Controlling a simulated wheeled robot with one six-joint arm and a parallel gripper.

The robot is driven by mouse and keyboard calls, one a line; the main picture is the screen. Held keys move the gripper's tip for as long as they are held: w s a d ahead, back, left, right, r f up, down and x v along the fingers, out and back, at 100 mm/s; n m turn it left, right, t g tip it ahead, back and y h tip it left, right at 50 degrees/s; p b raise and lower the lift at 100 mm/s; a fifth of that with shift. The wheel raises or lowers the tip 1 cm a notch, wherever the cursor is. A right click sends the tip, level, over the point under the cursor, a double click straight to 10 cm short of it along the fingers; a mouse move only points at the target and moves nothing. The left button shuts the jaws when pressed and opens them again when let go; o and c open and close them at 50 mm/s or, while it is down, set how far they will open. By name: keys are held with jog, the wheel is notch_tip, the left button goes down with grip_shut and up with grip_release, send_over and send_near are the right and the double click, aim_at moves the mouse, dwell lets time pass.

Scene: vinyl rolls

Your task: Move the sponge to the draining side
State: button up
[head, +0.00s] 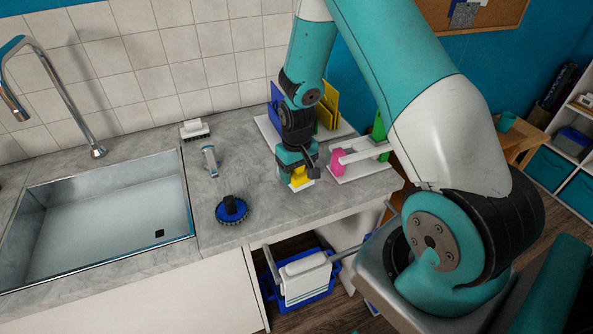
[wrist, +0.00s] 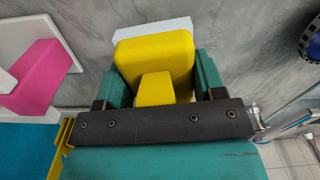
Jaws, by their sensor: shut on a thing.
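The yellow sponge (head: 299,179) is at the right part of the grey counter (head: 260,205), under my gripper (head: 300,172). In the wrist view the sponge (wrist: 155,55) sits between the two teal fingers of my gripper (wrist: 158,80), which are shut on it. A white slab (wrist: 150,28) shows under or behind its far edge; I cannot tell if it is part of the sponge. Whether the sponge touches the counter is unclear. The steel sink (head: 100,215) is empty at the left.
A white rack (head: 360,168) with pink and green pieces is close on the right. Blue and yellow boards (head: 328,105) stand behind.

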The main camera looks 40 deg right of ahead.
jog(key=shift+f+b, duration=0.3)
jog(key=shift+f, duration=0.3)
jog(key=shift+f, duration=0.15)
jog(key=shift+f+b, duration=0.5)
jog(key=shift+f, duration=0.15)
dwell(0.4)
jog(key=o, duration=1.5)
jog(key=shift+r+p, duration=3.4)
jog(key=shift+r, duration=1.15)
